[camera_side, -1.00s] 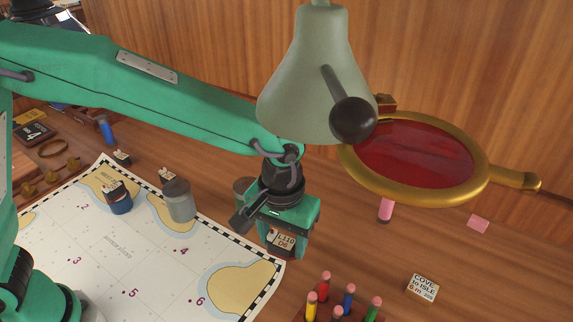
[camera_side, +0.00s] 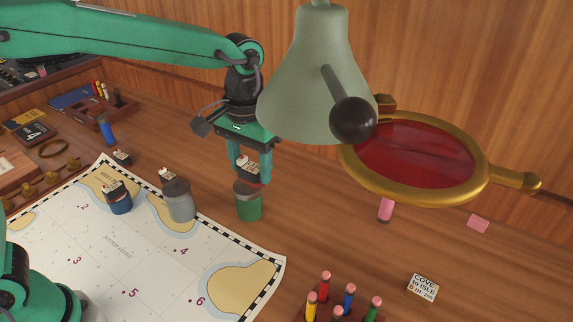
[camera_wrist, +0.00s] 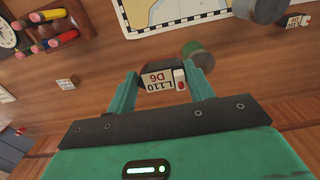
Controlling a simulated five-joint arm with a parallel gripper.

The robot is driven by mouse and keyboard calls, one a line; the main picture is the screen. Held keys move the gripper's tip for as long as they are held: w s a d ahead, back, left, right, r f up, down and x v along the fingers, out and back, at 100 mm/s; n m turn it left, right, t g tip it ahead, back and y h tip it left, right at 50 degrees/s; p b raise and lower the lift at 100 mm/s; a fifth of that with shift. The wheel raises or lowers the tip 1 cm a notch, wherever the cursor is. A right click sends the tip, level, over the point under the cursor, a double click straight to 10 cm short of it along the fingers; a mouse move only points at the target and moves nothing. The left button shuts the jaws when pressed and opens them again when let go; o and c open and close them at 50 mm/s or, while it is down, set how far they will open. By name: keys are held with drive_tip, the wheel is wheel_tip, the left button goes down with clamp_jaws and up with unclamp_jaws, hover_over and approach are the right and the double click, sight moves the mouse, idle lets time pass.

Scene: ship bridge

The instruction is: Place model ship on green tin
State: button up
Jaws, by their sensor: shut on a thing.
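A model ship (camera_side: 249,170) with a white top lettered L110 D6, a dark side and a red lower part is between the fingers of my gripper (camera_side: 251,172). The green tin (camera_side: 249,208) stands upright on the wooden table beside the chart. In the side view the ship is just above the tin's top; I cannot tell whether they touch. In the wrist view my gripper (camera_wrist: 162,86) is shut on the ship (camera_wrist: 160,78), and the green tin (camera_wrist: 198,56) shows up and to the right, its near part hidden by a finger.
A grey tin (camera_side: 179,202) and a blue tin (camera_side: 120,204) with a small ship on it stand on the chart (camera_side: 150,262). Small ships (camera_side: 122,158) lie near its far edge. A lamp (camera_side: 318,85) and a magnifier (camera_side: 425,160) overhang the right.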

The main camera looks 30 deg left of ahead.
drive_tip(key=w+a+f, duration=0.4)
drive_tip(key=w+a, duration=0.1)
drive_tip(key=w+a+f, duration=0.2)
drive_tip(key=a, duration=0.1)
drive_tip(key=shift+w+a+f, duration=0.15)
drive_tip(key=shift+w+f, duration=0.05)
drive_tip(key=shift+f, duration=0.15)
drive_tip(key=shift+f, duration=2)
drive_tip(key=shift+f, duration=0.1)
drive_tip(key=o, duration=1)
drive_tip(key=shift+c, duration=0.2)
wheel_tip(320, 180, up, 12)
